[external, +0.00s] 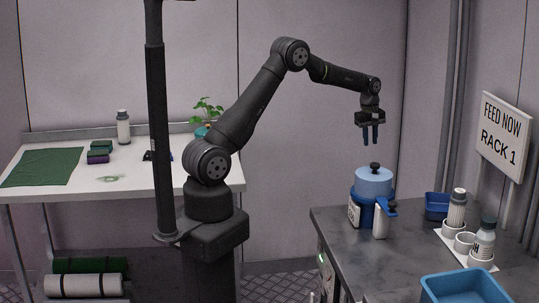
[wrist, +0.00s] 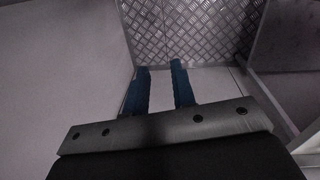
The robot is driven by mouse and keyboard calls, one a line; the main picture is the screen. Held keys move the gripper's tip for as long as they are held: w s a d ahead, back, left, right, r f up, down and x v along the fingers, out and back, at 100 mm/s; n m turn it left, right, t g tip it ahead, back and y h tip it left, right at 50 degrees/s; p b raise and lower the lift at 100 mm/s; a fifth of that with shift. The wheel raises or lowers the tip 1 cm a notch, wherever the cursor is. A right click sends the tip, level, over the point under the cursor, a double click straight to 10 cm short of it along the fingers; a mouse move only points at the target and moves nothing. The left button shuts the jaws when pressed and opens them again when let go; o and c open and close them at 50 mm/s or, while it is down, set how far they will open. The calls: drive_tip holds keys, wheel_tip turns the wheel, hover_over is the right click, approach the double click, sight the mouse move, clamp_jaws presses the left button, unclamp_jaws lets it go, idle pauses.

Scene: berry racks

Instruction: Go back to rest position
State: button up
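My gripper (external: 371,134) hangs from the raised arm with its fingers pointing down, in the air above the blue canister in the external view. The wrist view shows its two blue fingers (wrist: 160,88) apart with a gap between them and nothing held. Below it, a blue canister (external: 373,184) with a light blue lid and black knob stands on the dark counter, with clear space between the knob and the fingertips.
The dark counter (external: 403,258) also holds a white holder with two bottles (external: 484,240), a small blue bin (external: 437,206) and a larger blue tray (external: 462,285). A sign (external: 502,137) reads "FEED NOW RACK 1". A white table (external: 140,172) stands at left; a dark pole (external: 158,120) stands before it.

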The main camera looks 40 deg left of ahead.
drive_tip(key=s+a+n, duration=0.1)
drive_tip(key=a+n, duration=0.3)
drive_tip(key=a, duration=1.9)
drive_tip(key=s+a+n, duration=0.2)
drive_tip(key=a+n, duration=0.2)
drive_tip(key=a, duration=1.8)
drive_tip(key=shift+s+a+r+y, duration=0.3)
drive_tip(key=shift+a+r, duration=0.05)
